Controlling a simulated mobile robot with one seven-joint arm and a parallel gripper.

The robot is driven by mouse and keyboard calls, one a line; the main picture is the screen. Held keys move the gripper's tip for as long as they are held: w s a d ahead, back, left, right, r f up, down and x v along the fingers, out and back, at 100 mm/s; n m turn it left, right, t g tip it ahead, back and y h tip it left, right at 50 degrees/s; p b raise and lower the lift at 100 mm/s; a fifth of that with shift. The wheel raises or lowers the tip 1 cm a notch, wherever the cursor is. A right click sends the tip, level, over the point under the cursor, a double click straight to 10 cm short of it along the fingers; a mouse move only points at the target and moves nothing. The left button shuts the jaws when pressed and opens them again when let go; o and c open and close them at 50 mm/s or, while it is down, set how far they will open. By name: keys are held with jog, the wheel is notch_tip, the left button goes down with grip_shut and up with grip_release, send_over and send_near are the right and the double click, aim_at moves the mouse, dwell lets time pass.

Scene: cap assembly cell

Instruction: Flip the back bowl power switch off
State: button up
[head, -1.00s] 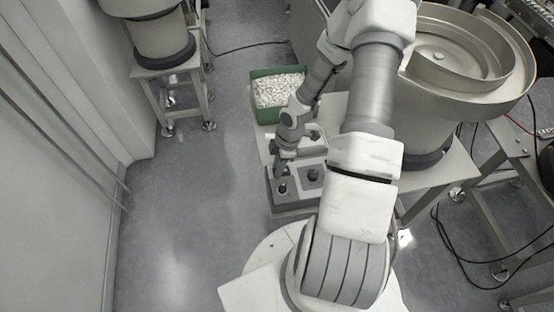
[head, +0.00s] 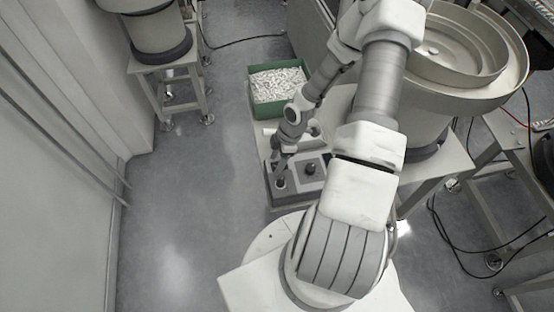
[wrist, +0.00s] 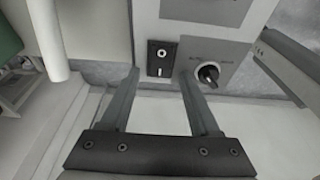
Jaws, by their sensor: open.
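A grey control box (head: 296,197) stands below my forearm in the head view. In the wrist view its panel (wrist: 217,50) carries a black rocker switch (wrist: 160,59) with a round mark above a white bar. Whether it is on or off I cannot tell. A black rotary knob (wrist: 208,73) sits to its right. My gripper (wrist: 160,74) is open and empty, its two fingers spread to either side of the switch's lower part. Whether they touch the panel is unclear. In the head view my gripper (head: 279,167) is small, over the box's left part.
A green crate (head: 283,113) of small white parts stands behind the box. A large metal bowl feeder (head: 450,55) is at right, and another bowl (head: 158,35) on a stand at back left. Cables lie on the right floor. The floor at left is clear.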

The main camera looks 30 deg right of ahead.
jog(key=shift+r, duration=0.1)
jog(key=p+v, duration=0.3)
jog(key=v, duration=1.4)
jog(key=shift+d+r, duration=0.1)
